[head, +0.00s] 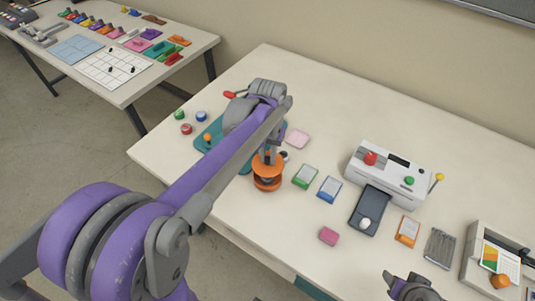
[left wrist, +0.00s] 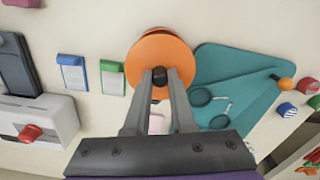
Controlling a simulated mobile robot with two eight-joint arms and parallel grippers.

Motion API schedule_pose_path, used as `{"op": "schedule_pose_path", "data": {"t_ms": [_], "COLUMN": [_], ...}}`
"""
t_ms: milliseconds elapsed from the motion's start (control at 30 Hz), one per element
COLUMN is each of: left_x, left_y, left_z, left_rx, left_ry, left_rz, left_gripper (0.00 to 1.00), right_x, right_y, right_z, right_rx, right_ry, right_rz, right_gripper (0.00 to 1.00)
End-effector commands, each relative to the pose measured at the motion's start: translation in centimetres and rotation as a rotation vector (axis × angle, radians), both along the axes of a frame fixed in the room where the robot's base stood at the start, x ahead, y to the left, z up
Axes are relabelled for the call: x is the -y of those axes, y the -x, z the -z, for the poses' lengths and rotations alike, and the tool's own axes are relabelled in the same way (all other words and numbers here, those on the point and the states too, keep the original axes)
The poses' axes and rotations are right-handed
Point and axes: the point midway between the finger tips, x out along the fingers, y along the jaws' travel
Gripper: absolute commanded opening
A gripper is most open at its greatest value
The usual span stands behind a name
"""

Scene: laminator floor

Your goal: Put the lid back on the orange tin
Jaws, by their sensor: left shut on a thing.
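The orange lid (head: 268,159) is a round disc directly over the orange tin (head: 267,184), with a dark gap showing between them. My left gripper (head: 270,152) is above the lid and shut on its knob. In the left wrist view the fingertips of my left gripper (left wrist: 159,76) pinch the dark knob in the middle of the lid (left wrist: 160,52). The lid hides most of the tin there. My right gripper (head: 412,284) shows only in part at the bottom edge of the head view, away from the tin, and its jaws are unclear.
A teal mat (head: 212,143) lies beside the tin, partly under my left arm. Green (head: 305,177) and blue (head: 329,188) cards lie right of the tin. A white laminator (head: 385,172) stands farther right. The table front left of the pink block (head: 328,236) is clear.

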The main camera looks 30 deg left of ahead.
Motion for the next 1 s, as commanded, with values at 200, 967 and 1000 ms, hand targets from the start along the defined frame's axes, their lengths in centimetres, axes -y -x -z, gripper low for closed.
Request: {"op": "schedule_pose_path", "data": {"t_ms": [200, 967, 1000], "left_x": [0.0, 0.0, 0.0], "left_y": [0.1, 0.0, 0.0], "left_z": [2.3, 5.5, 5.5], "left_rx": [-0.002, 0.0, 0.0], "left_ry": [0.0, 0.0, 0.0], "left_rz": [0.0, 0.0, 0.0], "left_gripper": [0.0, 0.0, 0.0], "right_x": [0.0, 0.0, 0.0], "right_y": [0.6, 1.3, 1.3], "right_z": [1.8, 4.1, 4.1], "right_rx": [-0.011, -0.024, -0.024], "right_ry": [0.0, 0.0, 0.0], "right_rz": [0.0, 0.0, 0.0], "right_gripper": [0.53, 0.53, 0.53]}}
